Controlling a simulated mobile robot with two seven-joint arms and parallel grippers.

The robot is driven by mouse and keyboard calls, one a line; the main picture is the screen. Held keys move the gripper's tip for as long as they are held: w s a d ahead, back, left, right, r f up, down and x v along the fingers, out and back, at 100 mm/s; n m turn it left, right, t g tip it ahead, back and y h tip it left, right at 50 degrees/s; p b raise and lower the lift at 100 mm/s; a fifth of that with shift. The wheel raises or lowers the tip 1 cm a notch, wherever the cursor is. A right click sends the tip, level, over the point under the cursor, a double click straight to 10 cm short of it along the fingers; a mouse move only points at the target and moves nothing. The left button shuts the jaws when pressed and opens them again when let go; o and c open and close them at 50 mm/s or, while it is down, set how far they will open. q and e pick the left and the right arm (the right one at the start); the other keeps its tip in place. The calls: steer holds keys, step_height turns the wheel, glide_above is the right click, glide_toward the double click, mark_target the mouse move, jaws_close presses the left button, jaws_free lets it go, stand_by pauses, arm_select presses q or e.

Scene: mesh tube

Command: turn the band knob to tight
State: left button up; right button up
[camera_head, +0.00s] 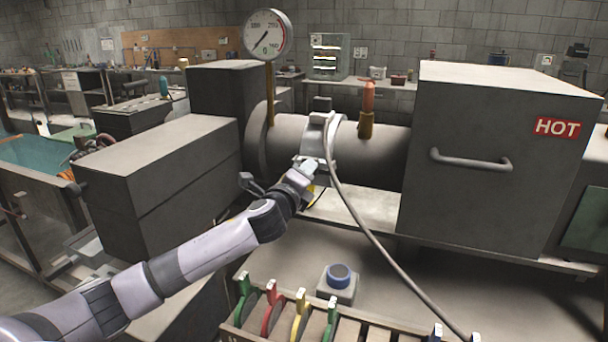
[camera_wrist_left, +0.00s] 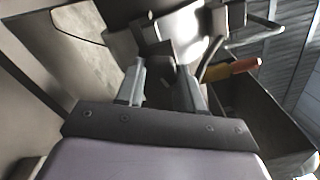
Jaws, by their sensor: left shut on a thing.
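A pale metal band (camera_head: 316,138) wraps the grey horizontal tube (camera_head: 285,140), with a cable running down from it. My left gripper (camera_head: 308,168) is at the front of the band, where the band knob sits. In the left wrist view the two fingers of my left gripper (camera_wrist_left: 161,88) stand either side of a small grey part, and the gripper is shut on the knob. The knob is mostly hidden by the fingers, so its setting cannot be read. My right gripper is not in view.
A dial gauge (camera_head: 267,35) and an orange-topped fitting (camera_head: 367,110) rise from the tube. A large grey box with a HOT sign (camera_head: 557,127) and handle stands right. Colored levers (camera_head: 299,313) and a blue button (camera_head: 339,276) are below. A yellow-orange handle (camera_wrist_left: 235,69) is near the gripper.

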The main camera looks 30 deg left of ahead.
arm_select(q)
steer(key=shift+a+r+n, duration=0.1)
steer(key=shift+r+n, duration=0.05)
steer(key=shift+n, duration=5.8)
steer(key=shift+a+r+n, duration=0.1)
steer(key=shift+n, duration=5.8)
steer(key=shift+a+r+n, duration=0.1)
steer(key=shift+r+n, duration=0.05)
steer(key=shift+n, duration=5.8)
steer(key=shift+m, duration=0.7)
steer(key=o, duration=1)
steer(key=shift+f, duration=0.15)
steer(key=shift+o, duration=0.2)
steer(key=shift+f, duration=0.1)
